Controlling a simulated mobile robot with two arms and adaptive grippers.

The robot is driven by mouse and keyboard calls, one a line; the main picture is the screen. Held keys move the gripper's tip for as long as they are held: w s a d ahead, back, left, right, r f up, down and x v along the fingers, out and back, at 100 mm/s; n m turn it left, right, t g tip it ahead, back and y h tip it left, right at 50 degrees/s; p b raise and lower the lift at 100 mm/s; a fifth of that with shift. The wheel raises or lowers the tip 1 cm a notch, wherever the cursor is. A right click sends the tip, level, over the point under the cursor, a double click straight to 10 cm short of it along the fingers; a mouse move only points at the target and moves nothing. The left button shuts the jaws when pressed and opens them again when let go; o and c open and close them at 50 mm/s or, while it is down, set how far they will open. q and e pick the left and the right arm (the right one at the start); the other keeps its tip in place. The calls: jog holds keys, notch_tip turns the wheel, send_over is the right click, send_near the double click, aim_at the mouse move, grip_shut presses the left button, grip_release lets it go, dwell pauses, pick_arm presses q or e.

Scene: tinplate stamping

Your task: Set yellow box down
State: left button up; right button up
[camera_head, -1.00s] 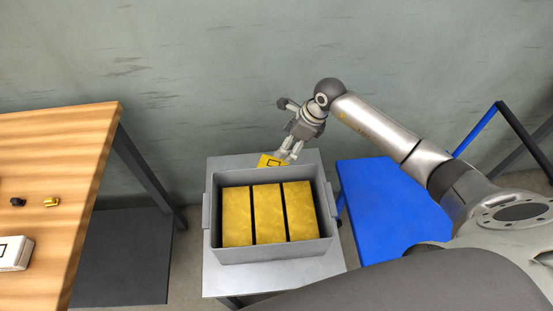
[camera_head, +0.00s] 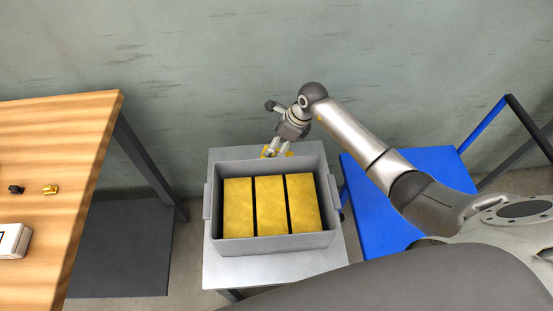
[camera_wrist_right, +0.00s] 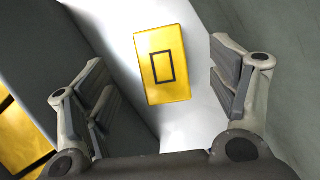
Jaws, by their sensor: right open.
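The yellow box (camera_wrist_right: 162,65), with a black rectangle outline on its face, lies on the bare strip of the grey stand (camera_wrist_right: 196,125) behind the bin. In the right wrist view it sits between the spread fingers of my right gripper (camera_wrist_right: 160,92), with gaps on both sides. In the head view my right gripper (camera_head: 276,152) points down behind the bin's far wall. Its fingers and the wall hide most of the box there. My left gripper is not in view.
The grey bin (camera_head: 282,246) on the stand holds three yellow blocks (camera_head: 271,206) side by side. A blue table (camera_head: 385,215) stands to the right. A wooden table (camera_head: 50,150) with small parts and a white box (camera_head: 12,240) stands at left. The wall is close behind.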

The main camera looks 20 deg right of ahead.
jog(key=shift+x, duration=3.6)
jog(key=shift+s, duration=0.1)
jog(key=shift+r, duration=0.1)
jog(key=c, duration=1.2)
